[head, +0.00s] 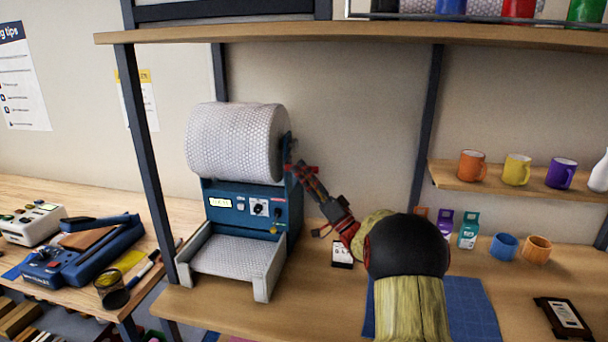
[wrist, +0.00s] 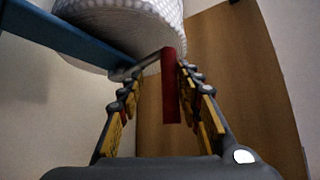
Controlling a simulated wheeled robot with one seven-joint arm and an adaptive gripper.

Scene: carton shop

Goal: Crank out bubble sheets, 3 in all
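The blue bubble-wrap machine (head: 285,215) stands on the bench with a large white bubble roll (head: 235,142) on top. Its front has a small lit display (head: 220,202), a dial and knobs; the display's text is too small to read. Bubble material lies in the pale front tray (head: 262,285); I cannot tell how many sheets. The red crank handle (head: 313,169) is on the machine's right side. My gripper (head: 302,172) is at the handle. In the wrist view, the red handle (wrist: 171,88) stands between my open fingers (wrist: 160,75), nearer the right one, with a gap on the left.
A shelf (head: 350,32) spans above the machine, with a dark post (head: 146,165) at its left. Cartons, cups (head: 503,246) and a blue mat (head: 470,305) are on the bench to the right. Mugs stand on a small shelf (head: 450,178). Another table with devices is at left.

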